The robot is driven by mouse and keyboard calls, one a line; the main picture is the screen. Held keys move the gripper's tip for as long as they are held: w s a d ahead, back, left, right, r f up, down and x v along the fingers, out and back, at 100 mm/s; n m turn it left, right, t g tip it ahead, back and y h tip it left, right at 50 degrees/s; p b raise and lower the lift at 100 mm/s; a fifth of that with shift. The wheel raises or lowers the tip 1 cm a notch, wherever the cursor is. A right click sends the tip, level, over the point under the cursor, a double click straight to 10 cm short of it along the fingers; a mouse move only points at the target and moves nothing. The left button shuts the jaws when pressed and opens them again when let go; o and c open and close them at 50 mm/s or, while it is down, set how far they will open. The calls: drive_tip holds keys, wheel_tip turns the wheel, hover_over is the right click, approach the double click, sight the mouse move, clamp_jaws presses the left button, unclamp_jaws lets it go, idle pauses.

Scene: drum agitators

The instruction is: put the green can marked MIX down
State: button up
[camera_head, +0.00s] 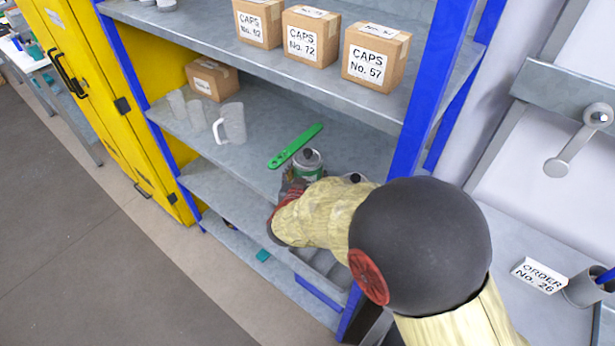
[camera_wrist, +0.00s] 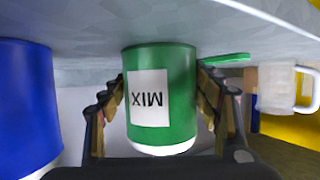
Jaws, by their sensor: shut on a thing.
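The green can marked MIX (camera_wrist: 178,105) is between the two fingers of my gripper (camera_wrist: 160,110) in the wrist view, its label upside down there. My gripper is shut on it.
A blue can (camera_wrist: 25,105) stands close beside the green one. A green flat tool (camera_head: 296,146) lies behind it. A white mug (camera_head: 231,123), clear beakers (camera_head: 196,114) and a small carton (camera_head: 212,80) stand further left. Cartons marked CAPS (camera_head: 376,57) stand on the shelf above.

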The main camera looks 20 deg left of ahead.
drive_tip(key=shift+r, duration=0.25)
drive_tip(key=shift+f, duration=0.1)
drive_tip(key=shift+f, duration=0.1)
drive_tip(key=o, duration=1.6)
drive_tip(key=shift+c, duration=0.2)
drive_tip(key=shift+s+r, duration=0.2)
drive_tip(key=shift+r, duration=0.05)
drive_tip(key=p+v, duration=0.3)
drive_tip(key=v, duration=0.7)
drive_tip(key=shift+s, duration=0.15)
drive_tip(key=shift+s+d+r+p, duration=0.1)
drive_tip(key=shift+s+r+p, duration=0.1)
drive_tip(key=shift+s+p, duration=0.3)
drive_tip(key=shift+s, duration=0.1)
